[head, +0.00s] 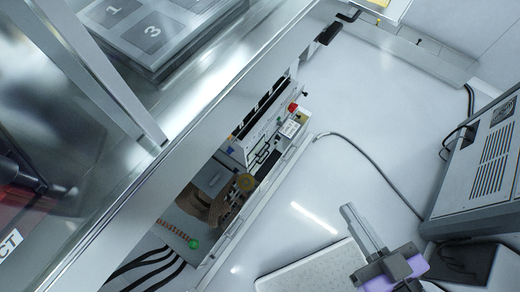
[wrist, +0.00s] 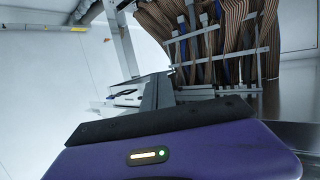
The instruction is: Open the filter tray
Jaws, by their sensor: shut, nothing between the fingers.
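I cannot tell for sure which part is the filter tray. A long white open bay (head: 262,190) runs along the side of the handler in the head view, with circuit boards, cables and a green knob inside. My gripper (head: 348,210) is at the lower right of the head view, to the right of the bay and apart from it. Its fingers are together and empty. In the wrist view, my gripper (wrist: 157,90) shows its purple body low in the picture, with the fingers pointing towards brown striped ribbon cables (wrist: 230,35) behind a metal frame.
The handler's metal top carries a grey numbered plate (head: 150,32). A grey vented box (head: 490,165) stands at the right, with a cable trailing across the pale floor. A white flat panel (head: 315,272) lies beside my gripper. Floor between bay and box is mostly clear.

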